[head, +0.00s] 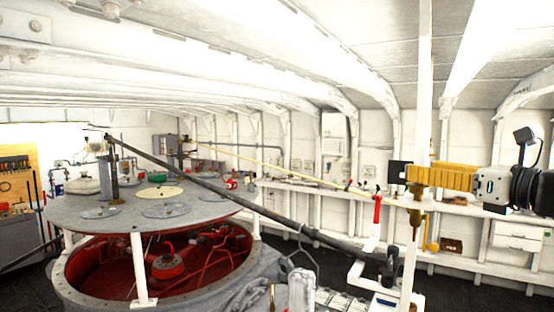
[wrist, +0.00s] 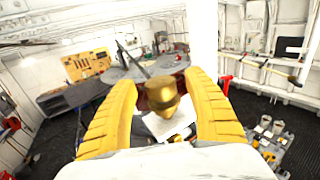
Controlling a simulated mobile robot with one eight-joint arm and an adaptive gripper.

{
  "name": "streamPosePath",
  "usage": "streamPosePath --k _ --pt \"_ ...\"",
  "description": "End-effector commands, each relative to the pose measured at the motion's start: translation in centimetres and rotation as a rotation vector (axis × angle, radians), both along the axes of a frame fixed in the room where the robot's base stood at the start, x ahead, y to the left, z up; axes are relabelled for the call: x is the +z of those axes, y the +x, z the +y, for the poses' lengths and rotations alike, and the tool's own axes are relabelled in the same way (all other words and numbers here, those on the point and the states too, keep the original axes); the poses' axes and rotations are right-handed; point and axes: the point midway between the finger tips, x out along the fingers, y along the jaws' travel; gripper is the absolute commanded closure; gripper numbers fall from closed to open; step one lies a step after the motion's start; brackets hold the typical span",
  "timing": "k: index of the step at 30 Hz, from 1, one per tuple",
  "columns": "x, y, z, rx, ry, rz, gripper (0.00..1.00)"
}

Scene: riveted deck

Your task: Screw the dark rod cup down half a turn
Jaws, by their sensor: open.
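My gripper (head: 412,176) comes in from the right in the head view, with yellow fingers. In the wrist view my gripper (wrist: 163,88) is open, one curved finger on each side of a brass-coloured rounded cup (wrist: 161,94). I cannot tell whether either finger touches it. A long dark rod (head: 250,212) slopes from the round grey table down to the right. Its lower end meets a dark upright piece (head: 390,266) below my gripper.
The round grey tabletop (head: 115,222) stands over a red-lined well on the left. White posts and brackets (head: 360,275) stand below my gripper. A red-handled tool (head: 377,210) is close by on the left. A white shelf (head: 470,207) runs along the wall behind.

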Motion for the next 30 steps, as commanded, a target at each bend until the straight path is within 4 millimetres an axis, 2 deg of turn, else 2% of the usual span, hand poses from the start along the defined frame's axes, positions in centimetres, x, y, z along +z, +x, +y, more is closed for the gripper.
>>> streamPosePath --k 6,14,19,30 --pt "-0.01 1.49 0.66 -0.001 -0.001 0.0 0.39" --pt "-0.06 1.55 0.66 -0.001 -0.001 0.0 0.41" --pt "-0.05 1.55 0.66 -0.001 -0.001 0.0 0.93" --pt "-0.05 1.52 0.74 -0.02 -0.001 0.001 0.94"
